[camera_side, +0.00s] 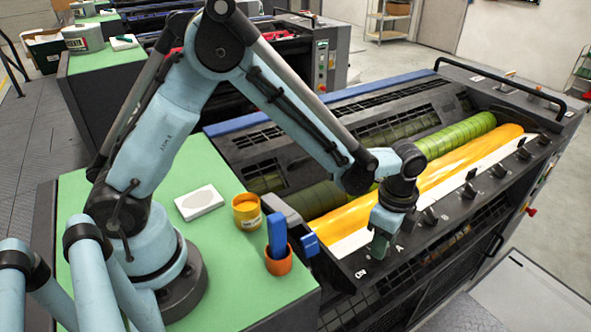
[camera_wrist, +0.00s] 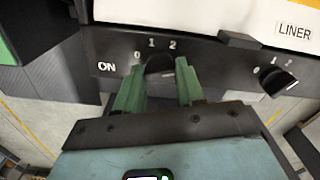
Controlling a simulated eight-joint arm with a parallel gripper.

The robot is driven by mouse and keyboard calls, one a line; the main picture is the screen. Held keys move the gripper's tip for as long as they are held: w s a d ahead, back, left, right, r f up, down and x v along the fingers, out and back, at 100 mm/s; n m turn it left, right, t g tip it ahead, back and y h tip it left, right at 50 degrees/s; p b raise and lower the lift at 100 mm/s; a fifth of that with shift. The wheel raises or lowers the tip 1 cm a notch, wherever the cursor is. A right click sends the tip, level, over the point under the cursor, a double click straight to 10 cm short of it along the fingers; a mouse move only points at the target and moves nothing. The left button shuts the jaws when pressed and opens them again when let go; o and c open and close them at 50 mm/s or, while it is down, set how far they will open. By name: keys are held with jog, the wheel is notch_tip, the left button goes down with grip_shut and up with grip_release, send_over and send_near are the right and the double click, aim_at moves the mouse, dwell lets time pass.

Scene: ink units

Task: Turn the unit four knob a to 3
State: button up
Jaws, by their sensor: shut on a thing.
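My gripper (camera_side: 379,248) is lowered onto the dark control strip along the press's front edge, between the printed ON and the letter A. In the wrist view, my gripper's green fingers (camera_wrist: 160,70) stand on both sides of a dark knob (camera_wrist: 160,63) and are shut on it. The marks 0, 1 and 2 show around the knob, with ON to the left. No 3 is visible; my right finger covers part of the dial. I cannot tell which mark the knob points to.
Another dark knob (camera_wrist: 278,84) with its own dial sits to the right, and several more (camera_side: 470,190) line the strip. A LINER label (camera_wrist: 294,31) is above it. An orange cup (camera_side: 278,262) with blue tools and a yellow tin (camera_side: 246,212) stand on the green table (camera_side: 215,260).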

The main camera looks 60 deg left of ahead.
jog(key=shift+m, duration=0.4)
jog(key=o, duration=1)
jog(key=shift+o, duration=0.2)
jog(key=shift+r, duration=0.1)
notch_tip(320, 180, up, 12)
jog(key=s+a+r+n+t, duration=0.3)
jog(key=s+a+n+t, duration=0.4)
jog(key=s+a+n, duration=0.4)
jog(key=a+n, duration=0.3)
jog(key=n, duration=0.1)
jog(key=shift+r, duration=0.2)
